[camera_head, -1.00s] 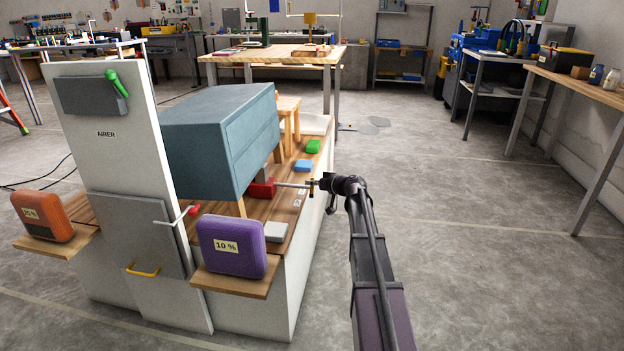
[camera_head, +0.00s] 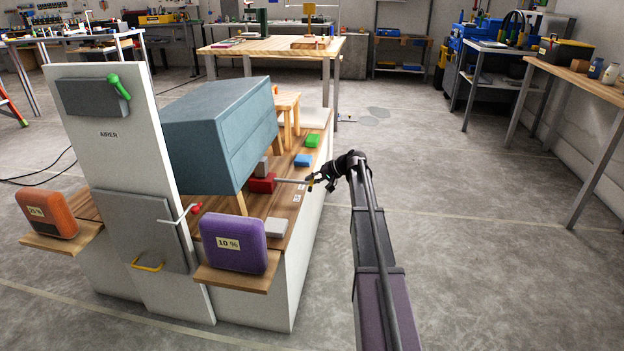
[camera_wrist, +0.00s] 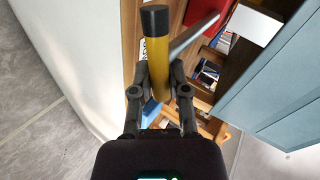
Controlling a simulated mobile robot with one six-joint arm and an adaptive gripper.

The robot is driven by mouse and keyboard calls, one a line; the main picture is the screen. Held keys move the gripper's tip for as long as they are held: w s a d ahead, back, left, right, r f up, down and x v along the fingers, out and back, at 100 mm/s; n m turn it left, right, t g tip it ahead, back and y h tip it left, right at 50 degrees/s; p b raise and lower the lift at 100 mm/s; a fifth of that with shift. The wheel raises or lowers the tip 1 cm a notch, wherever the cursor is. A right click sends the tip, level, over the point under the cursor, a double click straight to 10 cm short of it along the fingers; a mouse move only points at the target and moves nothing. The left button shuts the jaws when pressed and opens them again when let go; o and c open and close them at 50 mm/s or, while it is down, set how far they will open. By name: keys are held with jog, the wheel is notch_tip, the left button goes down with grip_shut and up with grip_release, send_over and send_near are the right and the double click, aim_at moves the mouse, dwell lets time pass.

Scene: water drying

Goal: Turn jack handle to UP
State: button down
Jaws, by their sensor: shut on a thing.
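The red jack (camera_head: 262,184) sits on the wooden bench top under the raised corner of the blue-grey cabinet (camera_head: 222,135). Its thin grey handle rod (camera_head: 289,181) sticks out to the right, towards my gripper (camera_head: 315,182). In the wrist view the handle's yellow grip (camera_wrist: 157,55) with a black end lies between the two fingers of my gripper (camera_wrist: 161,88), which are shut on it. The grey rod (camera_wrist: 193,37) runs from there up and right to the red jack body (camera_wrist: 205,12). Small white labels (camera_head: 297,198) lie near the handle; their text is too small to read.
A purple 10 % case (camera_head: 234,243) stands on a front shelf, an orange case (camera_head: 46,213) at left.

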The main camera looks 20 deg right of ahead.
jog(key=shift+f+m+g+y, duration=0.2)
jog(key=shift+m+g+y, duration=0.1)
jog(key=shift+m+g, duration=0.15)
jog(key=c, duration=0.6)
grip_release()
